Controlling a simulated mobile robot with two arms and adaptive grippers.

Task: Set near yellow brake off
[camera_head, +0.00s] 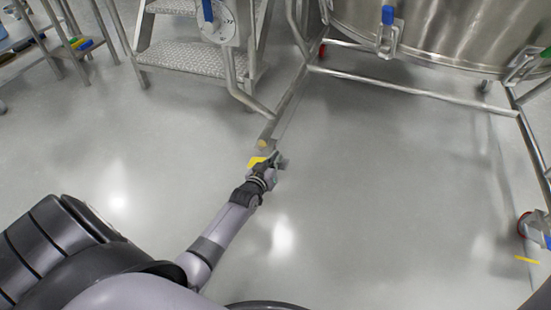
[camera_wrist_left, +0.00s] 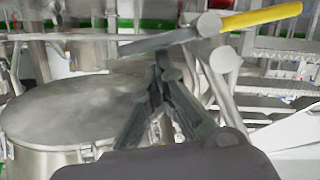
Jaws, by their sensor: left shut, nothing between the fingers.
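The near yellow brake (camera_head: 256,161) shows as a small yellow piece beside my left gripper at the foot of the frame leg. In the left wrist view, a yellow-ended bar (camera_wrist_left: 262,16) with a round grey hub and a dark grey arm crosses just above the fingertips. My left gripper (camera_head: 276,160) is shut and empty, low down at the brake; its fingers (camera_wrist_left: 164,62) come together just under the grey arm. I cannot tell whether they touch. The gripper partly hides the brake and its caster. My right gripper is not in view.
A large steel vessel (camera_head: 440,35) stands on a tubular frame (camera_head: 400,86) at the upper right. Metal steps (camera_head: 185,60) stand behind. The middle floor is clear.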

